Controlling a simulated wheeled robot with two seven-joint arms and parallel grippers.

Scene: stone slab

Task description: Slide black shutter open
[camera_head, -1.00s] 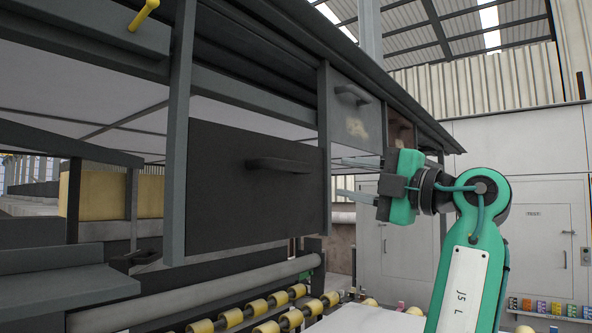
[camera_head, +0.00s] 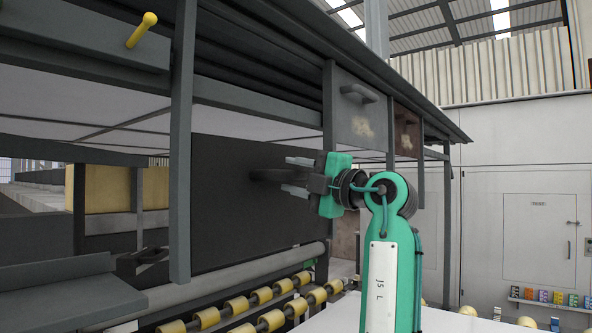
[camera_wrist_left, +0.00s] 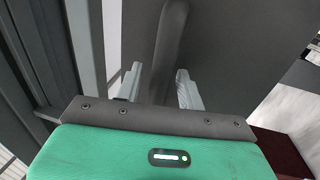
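The black shutter (camera_head: 228,200) is a flat dark panel in the metal frame, left of centre in the head view. Its dark bar handle (camera_head: 264,174) sticks out near the panel's right side. My left gripper (camera_head: 287,176) is at the handle, coming from the right with its fingers pointing left. In the left wrist view the handle (camera_wrist_left: 170,45) runs between the two separated fingers (camera_wrist_left: 158,88), with a visible gap near each finger. The fingers' tips partly overlap the handle in the head view. My right gripper is not in view.
A grey panel with its own handle (camera_head: 360,94) hangs up and to the right, beyond a frame post (camera_head: 329,105). Yellow rollers (camera_head: 236,305) lie below the shutter. Another post (camera_head: 181,150) stands at the shutter's left side. A yellow-knobbed lever (camera_head: 148,20) is at upper left.

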